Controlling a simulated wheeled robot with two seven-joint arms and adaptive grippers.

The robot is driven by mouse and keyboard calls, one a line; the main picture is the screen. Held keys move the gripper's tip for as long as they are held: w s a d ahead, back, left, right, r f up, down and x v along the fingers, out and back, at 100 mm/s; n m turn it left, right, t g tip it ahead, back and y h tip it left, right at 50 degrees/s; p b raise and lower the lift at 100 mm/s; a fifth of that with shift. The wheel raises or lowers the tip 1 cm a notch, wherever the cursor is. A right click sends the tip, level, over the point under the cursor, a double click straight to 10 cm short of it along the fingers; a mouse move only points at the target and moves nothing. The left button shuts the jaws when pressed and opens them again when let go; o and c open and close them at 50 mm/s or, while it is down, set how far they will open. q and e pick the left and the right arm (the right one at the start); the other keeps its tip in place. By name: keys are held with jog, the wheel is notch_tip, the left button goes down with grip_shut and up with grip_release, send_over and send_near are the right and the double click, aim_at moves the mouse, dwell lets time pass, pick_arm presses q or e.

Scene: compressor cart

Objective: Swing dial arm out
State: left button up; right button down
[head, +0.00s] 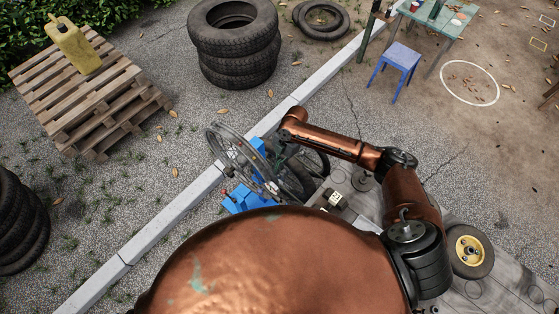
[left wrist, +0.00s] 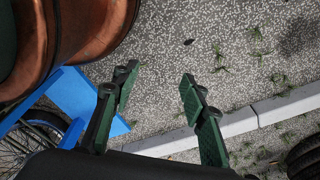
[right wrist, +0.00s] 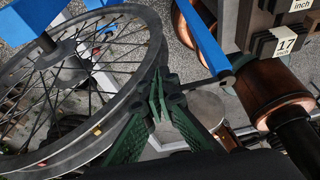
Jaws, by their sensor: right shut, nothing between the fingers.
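A spoked wheel (head: 218,158) sits at a blue stand (head: 238,200) in the head view. In the right wrist view its grey rim (right wrist: 140,75) fills the left side. A blue bar (right wrist: 205,42) runs down to a dark round end, with a thin rod (right wrist: 203,81) reaching left from it. I cannot tell for sure whether this rod is the dial arm. My right gripper (right wrist: 158,78) is shut and empty, its tips beside the rim and close to the rod's left end. My left gripper (left wrist: 157,82) is open and empty above the pavement, with the blue stand to its left.
A block labelled "17 inch" (right wrist: 284,43) is at the upper right of the right wrist view. A pale curb (head: 145,240) runs past the stand. Stacked tyres (head: 232,50), a pallet (head: 85,95) and a blue stool (head: 398,62) stand farther off.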

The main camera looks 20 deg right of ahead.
aim_at(268, 181)
jog(key=s+a+f+p, duration=0.2)
jog(key=a, duration=0.1)
jog(key=shift+s+a+f, duration=0.1)
jog(key=shift+a+f, duration=0.1)
jog(key=shift+f, duration=0.1)
pick_arm(q)
jog(key=s+r, duration=0.1)
jog(key=r, duration=0.1)
jog(key=shift+s+a+r, duration=0.2)
jog(key=shift+s+r, duration=0.1)
jog(key=shift+s, duration=0.05)
pick_arm(e)
jog(key=shift+s+a+f, duration=0.15)
jog(key=shift+s+a, duration=0.15)
jog(key=shift+a, duration=0.2)
pick_arm(q)
jog(key=shift+w, duration=0.15)
jog(key=shift+f, duration=0.1)
pick_arm(e)
jog(key=shift+a, duration=0.1)
